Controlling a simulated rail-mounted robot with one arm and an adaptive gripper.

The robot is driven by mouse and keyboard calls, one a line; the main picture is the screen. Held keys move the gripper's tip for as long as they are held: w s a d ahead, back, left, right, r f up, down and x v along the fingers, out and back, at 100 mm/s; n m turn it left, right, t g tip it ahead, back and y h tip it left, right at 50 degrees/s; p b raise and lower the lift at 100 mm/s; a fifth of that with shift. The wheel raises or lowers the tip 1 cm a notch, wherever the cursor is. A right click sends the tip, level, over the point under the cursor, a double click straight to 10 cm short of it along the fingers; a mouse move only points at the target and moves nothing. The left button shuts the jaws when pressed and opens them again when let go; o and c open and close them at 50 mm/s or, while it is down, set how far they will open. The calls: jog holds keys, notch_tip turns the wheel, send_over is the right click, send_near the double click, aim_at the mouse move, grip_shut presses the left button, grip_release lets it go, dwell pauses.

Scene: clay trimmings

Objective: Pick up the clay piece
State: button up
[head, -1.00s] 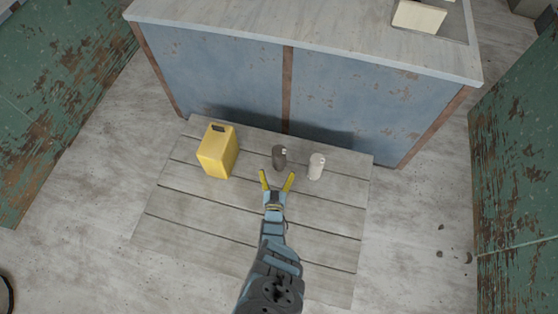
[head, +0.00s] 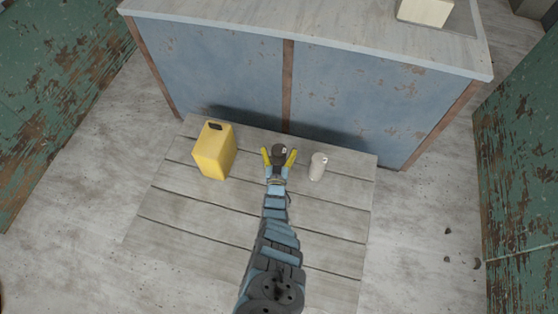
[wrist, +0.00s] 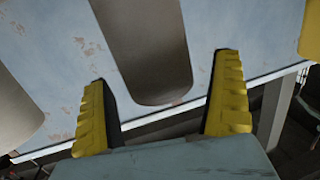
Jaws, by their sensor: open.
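Small dark lumps that look like clay pieces (head: 477,263) lie on the concrete floor at the right in the head view, well away from my gripper. My gripper (head: 279,153) is open over the wooden platform. Its yellow fingers stand on either side of a dark cylindrical container (head: 280,149) with a small pale mark. In the wrist view the container (wrist: 145,50) shows between the spread fingers, with gaps on both sides, and neither finger is seen closed on it. No clay piece can be made out in the wrist view.
A pale cylindrical container (head: 318,166) stands just right of my gripper, and a yellow canister (head: 214,152) stands to the left. The slatted platform (head: 185,218) is mostly bare in front. A blue cabinet (head: 215,70) blocks the far side. Green rusty panels (head: 525,160) flank the floor.

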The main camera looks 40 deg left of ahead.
jog(key=shift+w+a, duration=0.15)
jog(key=shift+w, duration=0.05)
jog(key=c, duration=1.3)
jog(key=shift+c, duration=0.3)
jog(key=shift+r, duration=0.15)
